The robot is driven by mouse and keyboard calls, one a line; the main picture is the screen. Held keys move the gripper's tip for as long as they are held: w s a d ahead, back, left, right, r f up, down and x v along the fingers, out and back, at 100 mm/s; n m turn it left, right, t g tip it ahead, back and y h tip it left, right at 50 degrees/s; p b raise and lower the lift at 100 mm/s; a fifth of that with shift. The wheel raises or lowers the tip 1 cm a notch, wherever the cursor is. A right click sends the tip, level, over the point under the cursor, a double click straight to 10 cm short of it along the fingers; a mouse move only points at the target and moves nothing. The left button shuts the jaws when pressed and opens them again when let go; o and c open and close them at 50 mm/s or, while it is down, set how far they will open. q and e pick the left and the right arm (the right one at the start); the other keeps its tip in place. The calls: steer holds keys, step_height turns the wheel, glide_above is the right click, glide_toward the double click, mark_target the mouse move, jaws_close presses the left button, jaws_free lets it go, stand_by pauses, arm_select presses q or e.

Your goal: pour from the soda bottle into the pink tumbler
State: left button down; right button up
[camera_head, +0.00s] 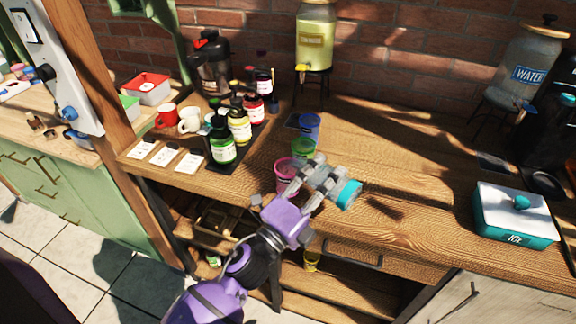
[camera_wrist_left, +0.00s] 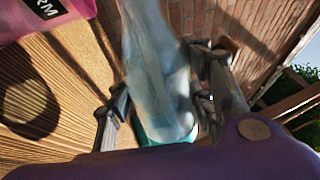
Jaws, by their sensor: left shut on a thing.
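The soda bottle (camera_head: 349,194) is clear with a teal end and is held in my left gripper (camera_head: 318,181) above the table. It lies tilted, with its teal end to the right. In the left wrist view the clear bottle (camera_wrist_left: 155,65) sits between the fingers of the left gripper (camera_wrist_left: 160,112). The pink tumbler (camera_head: 284,175) stands just left of the gripper, partly hidden by it. A pink surface with a dark label, seemingly the tumbler, shows at top left of the wrist view (camera_wrist_left: 20,20). The bottle's mouth and any flow cannot be made out. My right gripper is out of view.
Green (camera_head: 303,146) and blue (camera_head: 308,126) tumblers stand behind the pink one. Several syrup bottles stand on a dark mat to the left. A yellow dispenser (camera_head: 315,40) is behind; an ice box (camera_head: 515,212) sits at right. The table between is mostly clear.

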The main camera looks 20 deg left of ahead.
arm_select(q)
steer(key=shift+r, duration=0.1)
steer(key=shift+m, duration=0.4)
steer(key=f+m+b, duration=0.1)
steer(key=f+m+h+b, duration=0.1)
steer(key=shift+s+d+f+m+g, duration=0.15)
steer(key=shift+s+d+m+g, duration=0.05)
steer(key=shift+d+m+g, duration=0.2)
steer(key=shift+a+f+m, duration=0.1)
steer(key=shift+f+m, duration=0.2)
steer(key=shift+m, duration=0.5)
steer(key=shift+r+h, duration=0.2)
steer(key=shift+h, duration=0.1)
steer(key=shift+w+a+f+m+g+b, duration=0.15)
steer(key=shift+f+m+g+b, duration=0.25)
steer(key=shift+m, duration=0.5)
steer(key=shift+a+r, duration=0.1)
steer(key=shift+r, duration=0.05)
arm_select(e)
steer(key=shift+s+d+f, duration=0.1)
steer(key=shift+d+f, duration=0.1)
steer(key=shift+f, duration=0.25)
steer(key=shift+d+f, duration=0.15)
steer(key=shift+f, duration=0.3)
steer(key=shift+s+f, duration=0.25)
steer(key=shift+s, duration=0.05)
